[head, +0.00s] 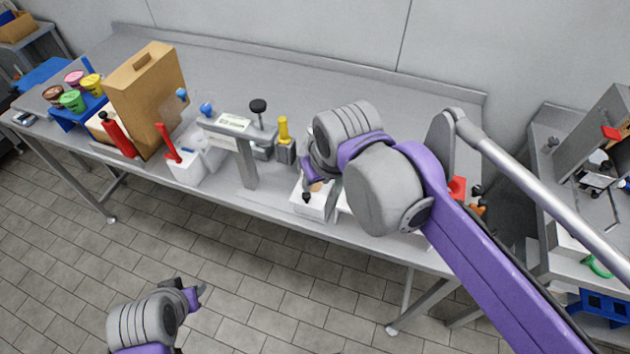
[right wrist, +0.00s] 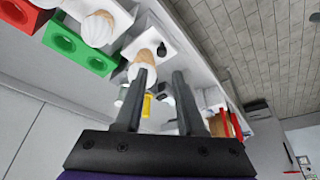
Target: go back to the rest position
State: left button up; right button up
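My right gripper (head: 308,194) is low over the front middle of the steel table (head: 330,95), by a white block (head: 312,208). Its arm hides much of that area. In the right wrist view, the two dark fingers of my right gripper (right wrist: 160,82) stand apart with nothing clear between them. A cone with a white top (right wrist: 142,70) is at the white block, beside or behind the left finger; I cannot tell if they touch. My left gripper (head: 194,294) is over the floor at lower left, away from the table; its fingers are too small to read.
A second white-topped cone (right wrist: 97,30) is near a green block with holes (right wrist: 68,42). A brown case (head: 148,95), a grey stand (head: 245,160) and a yellow-handled tool (head: 283,130) stand left of my right arm. The tiled floor (head: 250,290) in front is free.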

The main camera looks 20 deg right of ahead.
jog(key=s+d+f+m, duration=0.1)
jog(key=s+d+f, duration=0.2)
jog(key=s+f, duration=0.2)
jog(key=s+d+f+t, duration=0.1)
jog(key=s+d+f, duration=0.1)
jog(key=s+f, duration=0.3)
notch_tip(320, 180, down, 4)
jog(key=shift+d+r+m+h, duration=0.15)
jog(key=shift+d+m+h, duration=0.15)
jog(key=shift+d+m, duration=0.1)
dwell(1.0)
